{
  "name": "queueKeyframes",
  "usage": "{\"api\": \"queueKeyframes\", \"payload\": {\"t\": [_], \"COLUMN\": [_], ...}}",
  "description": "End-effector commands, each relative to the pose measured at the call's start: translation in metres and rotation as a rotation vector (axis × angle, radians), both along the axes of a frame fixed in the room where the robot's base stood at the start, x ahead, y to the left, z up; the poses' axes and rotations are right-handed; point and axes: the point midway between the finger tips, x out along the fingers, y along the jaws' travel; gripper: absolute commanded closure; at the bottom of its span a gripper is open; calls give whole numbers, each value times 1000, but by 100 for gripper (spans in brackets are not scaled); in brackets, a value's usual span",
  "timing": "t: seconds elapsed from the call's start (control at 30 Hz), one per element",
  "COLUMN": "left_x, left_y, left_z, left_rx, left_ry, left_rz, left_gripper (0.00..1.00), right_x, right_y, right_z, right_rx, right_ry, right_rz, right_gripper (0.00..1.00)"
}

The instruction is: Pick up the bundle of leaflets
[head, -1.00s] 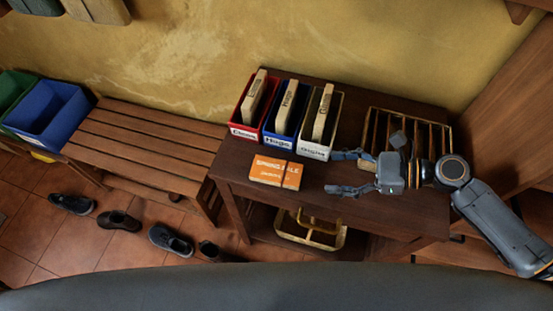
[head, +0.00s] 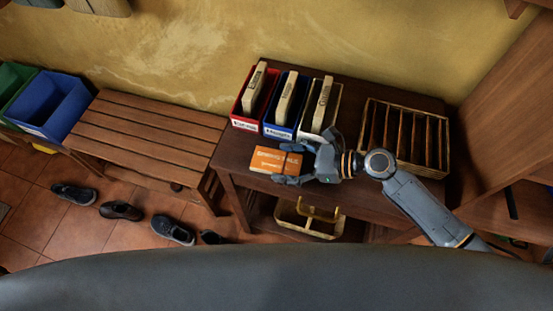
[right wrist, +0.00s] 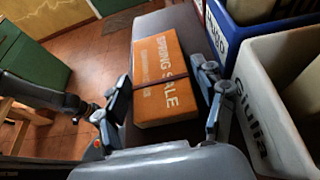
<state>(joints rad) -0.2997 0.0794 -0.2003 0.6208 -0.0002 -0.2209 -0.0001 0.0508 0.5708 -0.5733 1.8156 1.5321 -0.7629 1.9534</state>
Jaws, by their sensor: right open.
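The bundle of leaflets (head: 272,160) is an orange block with "SPRING SALE" print, lying flat near the front edge of the dark wooden table. In the right wrist view the bundle (right wrist: 160,72) has a dark band around it. My right gripper (head: 297,164) is open at the bundle's right end. In the right wrist view the right gripper (right wrist: 165,78) has one finger on each side of the bundle, and I cannot tell whether either touches it. The gripper hides part of the right end in the head view. My left gripper is not in view.
Red (head: 243,124), blue (head: 277,131) and white (head: 307,137) labelled bins stand close behind the bundle. A slatted wooden rack (head: 444,145) is at the right. A yellow-handled caddy (head: 300,228) sits on the shelf below. A slatted bench (head: 150,125) stands to the left.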

Motion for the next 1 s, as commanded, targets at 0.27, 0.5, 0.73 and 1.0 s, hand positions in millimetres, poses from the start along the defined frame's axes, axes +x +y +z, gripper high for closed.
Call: {"api": "queueKeyframes", "payload": {"t": [0.27,0.5,0.73,1.0], "left_x": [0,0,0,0], "left_y": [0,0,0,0], "left_z": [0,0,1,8], "left_rx": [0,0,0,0], "left_ry": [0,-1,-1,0], "left_rz": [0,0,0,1], "left_gripper": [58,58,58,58], "right_x": [0,0,0,-10], "right_y": [0,0,-1,2], "right_z": [0,0,5,44], "right_rx": [0,0,0,0], "right_ry": [0,0,-2,-3], "right_rz": [0,0,1,4], "right_gripper": [55,69,69,69]}}
